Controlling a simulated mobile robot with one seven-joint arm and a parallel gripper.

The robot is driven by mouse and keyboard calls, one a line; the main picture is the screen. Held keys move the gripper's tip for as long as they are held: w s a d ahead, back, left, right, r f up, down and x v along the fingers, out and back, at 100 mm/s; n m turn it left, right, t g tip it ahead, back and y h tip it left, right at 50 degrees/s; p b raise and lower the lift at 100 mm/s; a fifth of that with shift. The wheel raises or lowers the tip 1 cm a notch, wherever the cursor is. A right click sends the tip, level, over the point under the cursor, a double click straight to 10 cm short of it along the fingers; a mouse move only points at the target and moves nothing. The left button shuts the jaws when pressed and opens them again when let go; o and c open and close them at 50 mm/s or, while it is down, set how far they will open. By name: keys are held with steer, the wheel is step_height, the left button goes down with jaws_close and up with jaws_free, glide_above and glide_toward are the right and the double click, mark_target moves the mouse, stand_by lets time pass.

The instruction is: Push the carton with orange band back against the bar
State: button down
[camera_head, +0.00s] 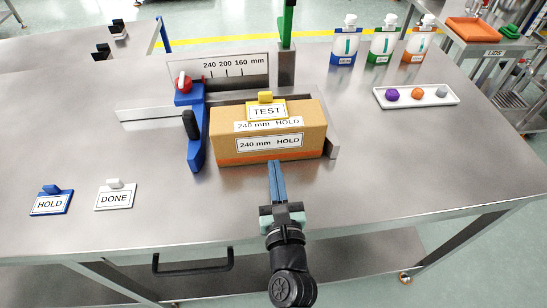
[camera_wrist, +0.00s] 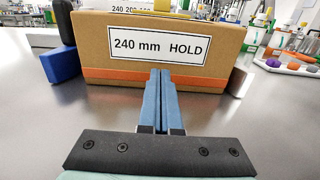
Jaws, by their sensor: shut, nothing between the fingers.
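The brown carton (camera_head: 225,145) lies on the steel table with an orange band along its lower front edge and "240 mm HOLD" labels on its front and top. It also fills the upper middle of the wrist view (camera_wrist: 215,68). My gripper (camera_head: 275,164) is shut and empty. Its blue fingers point at the carton's front face, right of centre and low, at or very near it; I cannot tell whether they touch. The fingertips also show in the wrist view (camera_wrist: 161,72). A metal bar (camera_head: 229,99) runs behind the carton, mostly hidden by it.
A blue slide stop (camera_head: 197,150) with a black handle stands at the carton's left, a grey end stop (camera_head: 333,148) at its right. A yellow-handled TEST tag (camera_head: 267,110) sits on top. HOLD (camera_head: 50,201) and DONE (camera_head: 115,197) tags lie left. A white tray (camera_head: 440,102) stands right.

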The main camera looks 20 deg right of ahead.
steer(key=shift+x, duration=1.4)
steer(key=b+x, duration=0.1)
steer(key=x, duration=0.9)
steer(key=shift+w+f+b, duration=0.1)
steer(key=shift+w+b, duration=0.05)
steer(key=shift+b, duration=0.2)
steer(key=shift+w+d, duration=0.1)
steer(key=shift+w, duration=0.05)
steer(key=shift+r, duration=0.4)
